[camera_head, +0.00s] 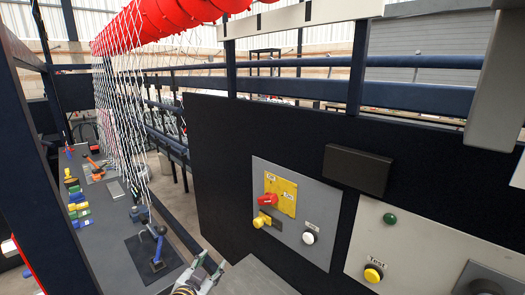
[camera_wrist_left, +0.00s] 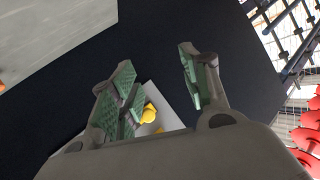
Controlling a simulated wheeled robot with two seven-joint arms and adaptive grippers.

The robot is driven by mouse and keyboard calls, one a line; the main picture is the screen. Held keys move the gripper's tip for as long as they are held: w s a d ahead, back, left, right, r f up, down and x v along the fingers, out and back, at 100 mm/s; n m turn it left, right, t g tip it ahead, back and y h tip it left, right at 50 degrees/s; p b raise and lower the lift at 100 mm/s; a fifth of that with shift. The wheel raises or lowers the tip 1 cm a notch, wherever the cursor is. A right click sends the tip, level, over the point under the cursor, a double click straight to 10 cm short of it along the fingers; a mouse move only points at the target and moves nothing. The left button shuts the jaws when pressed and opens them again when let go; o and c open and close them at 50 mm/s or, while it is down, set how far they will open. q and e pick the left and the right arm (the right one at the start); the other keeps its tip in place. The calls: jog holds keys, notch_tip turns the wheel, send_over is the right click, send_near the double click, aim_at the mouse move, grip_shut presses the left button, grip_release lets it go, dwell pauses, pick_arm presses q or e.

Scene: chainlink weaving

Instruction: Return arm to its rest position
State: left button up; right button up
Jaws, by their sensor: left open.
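My left gripper (camera_head: 210,266) shows at the bottom of the head view, below and left of a grey control panel (camera_head: 321,215). Its green-padded fingers are spread apart and nothing is between them. The left wrist view also shows the open left gripper (camera_wrist_left: 158,70), with a dark panel beyond it. A yellow knob (camera_wrist_left: 149,114) on a light plate is partly hidden behind its fingers. My right gripper is out of view.
The control panel carries a red switch (camera_head: 267,199), a yellow knob (camera_head: 261,220) and a white button (camera_head: 308,238). A second panel has a green button (camera_head: 390,219) and a yellow Test button (camera_head: 373,274). A grey bench (camera_head: 110,245) with tools runs along the left under hanging wires (camera_head: 122,110).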

pick_arm(q)
jog(key=s+a+f+n+g+y, duration=0.1)
jog(key=s+a+f+g, duration=0.1)
jog(key=s+f+g, duration=0.45)
jog(key=s+a+f+n+g+y, duration=0.1)
jog(key=s+a+f+n, duration=0.15)
jog(key=s, duration=0.65)
jog(key=s+a+f+n+g, duration=0.1)
jog(key=s+a+f+g, duration=0.15)
jog(key=s+f, duration=0.4)
jog(key=s+f+g+b, duration=0.1)
jog(key=s+f, duration=0.1)
jog(key=f, duration=1.4)
jog(key=s+f+g+b, duration=0.1)
jog(key=s+f, duration=0.1)
jog(key=f, duration=1.5)
jog(key=s+a+f+g+b, duration=0.1)
jog(key=s+a+f+b, duration=0.1)
jog(key=s+f, duration=2)
jog(key=shift+s+a+y, duration=0.3)
jog(key=shift+a, duration=0.4)
jog(key=shift+m, duration=0.25)
jog(key=shift+w, duration=0.25)
